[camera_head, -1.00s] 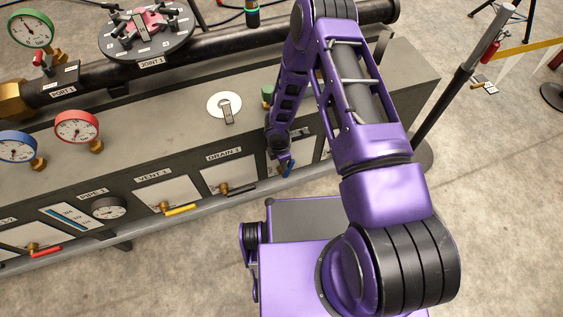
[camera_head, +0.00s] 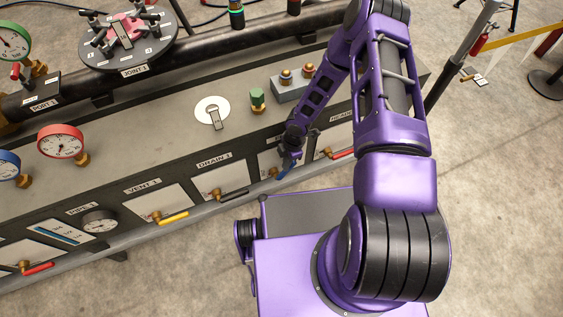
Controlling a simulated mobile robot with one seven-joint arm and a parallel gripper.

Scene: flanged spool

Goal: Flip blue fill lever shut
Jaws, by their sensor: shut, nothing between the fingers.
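The blue lever (camera_head: 287,169) is on the front face of the grey bench panel, on a small brass valve (camera_head: 274,173). It slants up to the right from the valve, more steeply than the other levers in the row. My gripper (camera_head: 291,157) is at the end of my purple arm, shut and empty, right at the blue lever. Its fingers are small and dark here and partly cover the lever's upper end. I cannot tell whether they touch it. The label of this panel is mostly hidden by my arm.
A black lever (camera_head: 235,194) under DRAIN 1 and a yellow lever (camera_head: 173,218) under VENT 1 lie to the left. A red lever (camera_head: 342,154) is close on the right. A green knob (camera_head: 257,98) stands on the bench top.

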